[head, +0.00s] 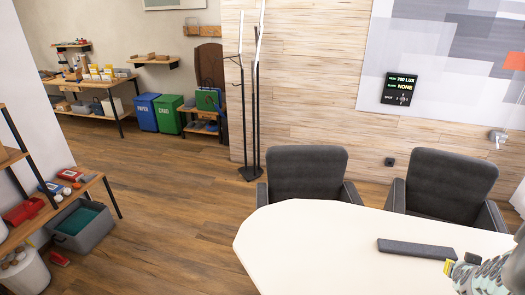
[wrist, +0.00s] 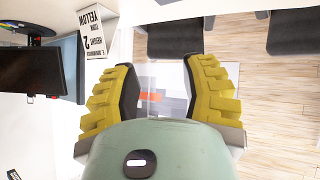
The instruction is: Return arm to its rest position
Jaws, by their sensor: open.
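My gripper (head: 462,266) shows at the lower right of the head view, above the right part of the white table (head: 320,240). Only part of it and of my arm is in that view. In the wrist view, the two yellow fingers of my gripper (wrist: 160,95) stand wide apart with nothing between them. Past the fingers, the wall picture and the floor show. A dark grey bar (head: 415,248) lies on the table, left of my gripper and apart from it.
Two dark chairs (head: 305,172) (head: 440,183) stand behind the table. A black coat stand (head: 250,110) is by the plank wall. A shelf with a grey bin (head: 85,228) is at left. A monitor (wrist: 32,72) and a printed sign (wrist: 92,32) show in the wrist view. Floor between is clear.

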